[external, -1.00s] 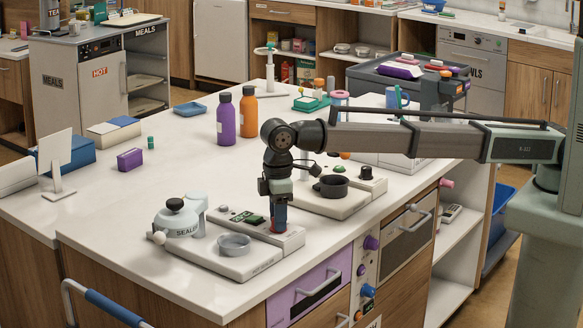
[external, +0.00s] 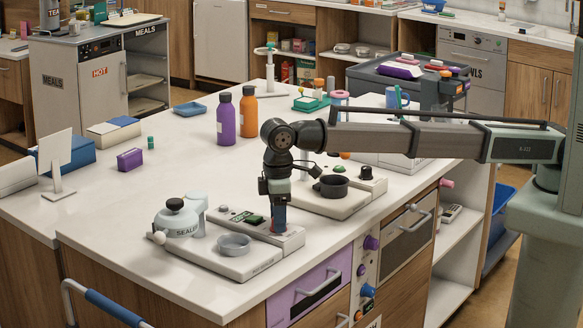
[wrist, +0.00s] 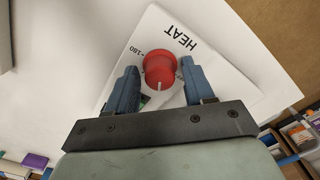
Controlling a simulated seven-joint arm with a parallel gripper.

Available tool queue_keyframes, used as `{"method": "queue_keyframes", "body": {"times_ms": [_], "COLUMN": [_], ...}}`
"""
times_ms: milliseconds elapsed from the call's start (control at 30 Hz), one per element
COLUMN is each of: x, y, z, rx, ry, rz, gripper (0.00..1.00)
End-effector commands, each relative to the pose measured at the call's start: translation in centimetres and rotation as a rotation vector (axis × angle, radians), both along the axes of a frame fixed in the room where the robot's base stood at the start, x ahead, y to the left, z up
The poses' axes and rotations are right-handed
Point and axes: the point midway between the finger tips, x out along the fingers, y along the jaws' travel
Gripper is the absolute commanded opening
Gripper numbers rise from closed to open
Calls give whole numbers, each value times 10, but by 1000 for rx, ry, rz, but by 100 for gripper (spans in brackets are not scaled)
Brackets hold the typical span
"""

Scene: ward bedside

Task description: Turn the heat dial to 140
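The heat dial is a round red knob (wrist: 160,70) on a white panel, with a white pointer mark at its lower edge in the wrist view. The printed words HEAT and 180 stand beside it; other scale marks are hidden or cannot be read. My gripper (wrist: 160,66) is open around the dial, one blue finger on each side, with narrow gaps seeming to remain. In the external view my gripper (external: 279,229) points straight down at the right end of the white hot-sealer unit (external: 250,267), hiding most of the dial.
A grey round dish (external: 234,245) and a sealer jar (external: 177,218) sit left of my gripper. A second unit with a dark pan (external: 334,187) is close behind to the right. Purple (external: 226,120) and orange bottles (external: 249,113) stand farther back.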

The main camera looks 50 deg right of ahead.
Motion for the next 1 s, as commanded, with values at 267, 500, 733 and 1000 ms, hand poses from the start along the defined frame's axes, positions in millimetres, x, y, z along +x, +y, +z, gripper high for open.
{"method": "queue_keyframes", "body": {"times_ms": [267, 500, 733, 1000], "x": [0, 0, 1, 1], "y": [0, 1, 1, 1], "z": [0, 15, 57, 107], "rx": [0, 1, 2, 1], "ry": [0, -1, -1, -1], "rz": [0, 0, 0, 0], "gripper": [60, 60, 60, 60]}}
